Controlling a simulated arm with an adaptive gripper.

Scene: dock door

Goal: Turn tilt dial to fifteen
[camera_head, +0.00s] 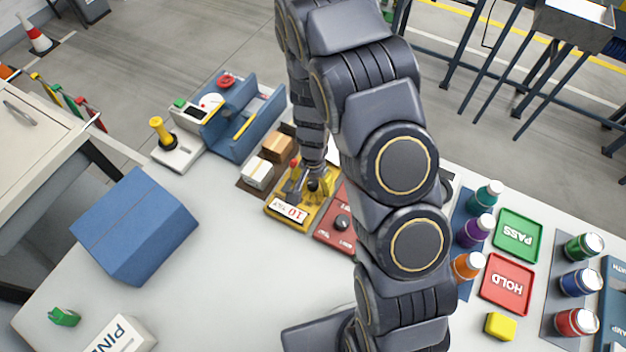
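A yellow dial unit (303,218) sits on the white table near the middle of the view. Its white display (289,209) has red digits that seem to read 10, with small lettering that I cannot read surely. My gripper (316,187) points down over the unit's far part, at a dark round knob. The fingers are small and partly hidden, so I cannot tell whether they touch or grip the knob. A red unit (331,238) with a black knob (342,222) stands just to the right, partly covered by my arm.
Brown and white boxes (257,173) stand close left of the yellow unit, with a blue fixture (246,128) behind. A blue box (134,226) is at left. Several bottles, the green PASS tray (518,236) and red HOLD tray (507,284) are at right.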

